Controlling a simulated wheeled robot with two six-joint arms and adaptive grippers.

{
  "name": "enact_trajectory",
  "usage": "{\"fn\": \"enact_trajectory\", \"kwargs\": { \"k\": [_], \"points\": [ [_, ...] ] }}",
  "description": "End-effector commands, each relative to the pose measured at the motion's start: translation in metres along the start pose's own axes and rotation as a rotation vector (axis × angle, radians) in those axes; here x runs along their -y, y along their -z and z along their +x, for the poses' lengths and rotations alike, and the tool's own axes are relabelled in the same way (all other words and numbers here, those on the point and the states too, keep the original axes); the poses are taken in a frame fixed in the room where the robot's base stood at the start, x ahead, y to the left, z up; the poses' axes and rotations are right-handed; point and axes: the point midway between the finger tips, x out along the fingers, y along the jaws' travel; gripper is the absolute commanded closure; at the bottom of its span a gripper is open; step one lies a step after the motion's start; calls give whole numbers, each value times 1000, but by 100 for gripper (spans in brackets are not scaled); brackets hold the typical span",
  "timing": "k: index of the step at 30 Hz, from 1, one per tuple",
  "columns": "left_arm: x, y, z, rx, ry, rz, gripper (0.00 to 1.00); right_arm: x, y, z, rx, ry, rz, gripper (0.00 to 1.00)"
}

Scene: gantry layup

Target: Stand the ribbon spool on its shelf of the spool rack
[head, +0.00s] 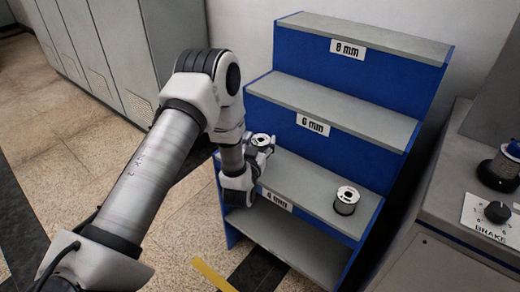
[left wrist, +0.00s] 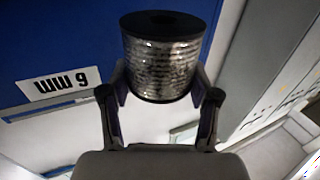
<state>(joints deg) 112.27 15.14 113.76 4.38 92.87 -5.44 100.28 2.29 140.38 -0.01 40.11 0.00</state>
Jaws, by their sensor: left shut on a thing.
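In the left wrist view the spool (left wrist: 162,58), silvery with black flanges, sits between the two fingers (left wrist: 160,90). The spool looks upright in the head view. I cannot tell whether it touches the shelf. My right gripper is not in view.
A second spool (head: 346,199) stands at the right of the 4 mm shelf. The 6 mm (head: 340,107) and 8 mm (head: 365,35) shelves above are bare. A console (head: 455,215) with a brake knob stands close on the right, and grey cabinets (head: 100,45) at the back left.

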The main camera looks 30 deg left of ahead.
Motion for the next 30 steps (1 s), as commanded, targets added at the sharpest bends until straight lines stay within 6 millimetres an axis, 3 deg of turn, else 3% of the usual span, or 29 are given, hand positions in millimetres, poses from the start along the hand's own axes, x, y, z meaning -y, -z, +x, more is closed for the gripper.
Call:
{"fn": "enact_trajectory", "kwargs": {
  "k": [4,10,20,21,22,30],
  "points": [
    [6,-6,6,-1,-1,2,95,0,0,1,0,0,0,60],
    [5,-36,5,0,-3,2,95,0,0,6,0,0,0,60],
    [5,-40,5,-1,-2,1,95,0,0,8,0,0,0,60],
    [5,-39,5,1,-2,1,25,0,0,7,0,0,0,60],
    [5,-39,5,1,-2,1,14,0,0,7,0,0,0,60],
    [5,-39,5,1,-2,1,14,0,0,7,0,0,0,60]
  ]
}}
